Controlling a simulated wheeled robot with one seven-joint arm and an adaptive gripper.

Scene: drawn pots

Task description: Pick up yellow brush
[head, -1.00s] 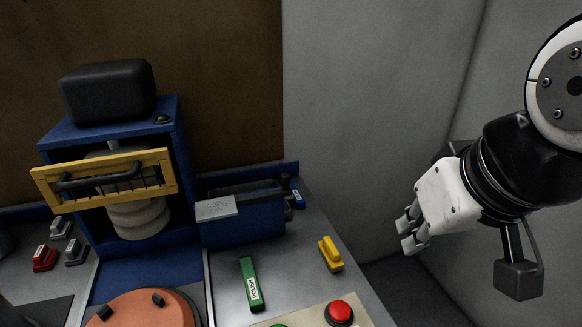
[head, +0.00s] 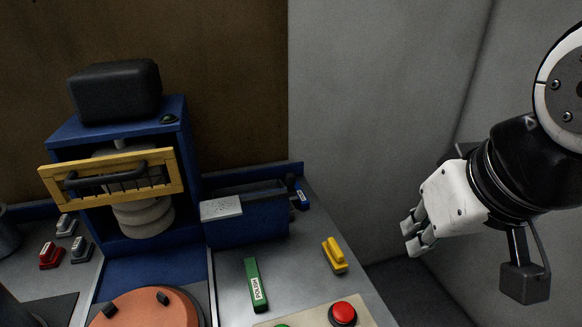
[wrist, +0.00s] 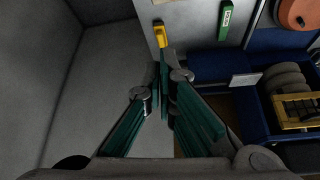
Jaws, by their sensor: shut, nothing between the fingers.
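The yellow brush (head: 334,255) lies on the grey worktop near its right edge in the head view. It also shows in the wrist view (wrist: 160,35), just beyond the fingertips. My gripper (head: 414,236) is to the right of the worktop, apart from the brush, in front of the grey wall. In the wrist view my gripper (wrist: 162,62) has its fingers together and empty.
A green block (head: 256,285) lies left of the brush, and a red button (head: 343,314) is in front of it. A blue bin (head: 246,222) and a blue machine with a yellow gate (head: 112,178) stand behind. A small blue item (head: 301,195) lies near the back corner.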

